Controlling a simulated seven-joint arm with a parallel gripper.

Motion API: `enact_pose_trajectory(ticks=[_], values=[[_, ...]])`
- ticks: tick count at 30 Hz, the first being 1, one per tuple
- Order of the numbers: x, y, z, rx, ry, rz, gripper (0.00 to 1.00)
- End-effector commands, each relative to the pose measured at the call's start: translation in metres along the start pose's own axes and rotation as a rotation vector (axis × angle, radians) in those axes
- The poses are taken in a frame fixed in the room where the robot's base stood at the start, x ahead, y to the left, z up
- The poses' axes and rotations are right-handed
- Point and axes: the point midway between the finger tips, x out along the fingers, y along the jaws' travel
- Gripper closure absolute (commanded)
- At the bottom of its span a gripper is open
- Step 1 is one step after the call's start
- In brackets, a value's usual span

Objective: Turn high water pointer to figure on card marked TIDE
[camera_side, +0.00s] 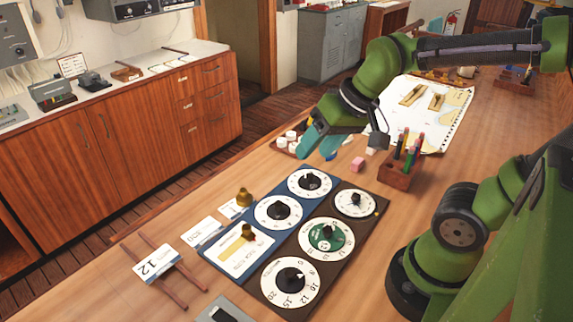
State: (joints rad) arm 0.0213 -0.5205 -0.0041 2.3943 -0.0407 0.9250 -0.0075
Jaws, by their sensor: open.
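Several white dials with dark pointer knobs lie on two boards on the wooden desk. The blue board (258,203) bears an upper dial (297,187) and a lower dial (267,219). The brown board (341,262) bears a small dial (368,208), a green-centred dial (342,232) and a numbered dial (273,283). I cannot read which is high water. A card reading 12 (155,264) lies across two wooden sticks at the lower left; the word TIDE is not legible on any card. My gripper (319,143) is open and empty above the desk, beyond the boards.
A pink block (358,164) and a wooden pen holder (401,176) stand behind the boards. Small white pots (290,137) sit near my gripper. A chart (432,130) lies at the back.

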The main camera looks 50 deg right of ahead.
Motion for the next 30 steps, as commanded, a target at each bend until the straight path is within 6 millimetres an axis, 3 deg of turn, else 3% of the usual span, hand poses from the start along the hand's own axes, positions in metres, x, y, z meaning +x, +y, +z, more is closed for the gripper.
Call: enact_pose_trajectory(ticks=[9, 19, 22, 25, 30], values=[[0.055, 0.023, -0.085, -0.238, -0.312, 0.210, 0.49], [0.118, 0.070, -0.155, -0.573, -0.702, 0.342, 0.49], [0.123, 0.076, -0.169, -0.656, -0.789, 0.346, 0.49], [0.110, 0.074, -0.180, -0.724, -0.826, 0.333, 0.49], [0.103, 0.072, -0.175, -0.781, -0.876, 0.290, 0.49]])
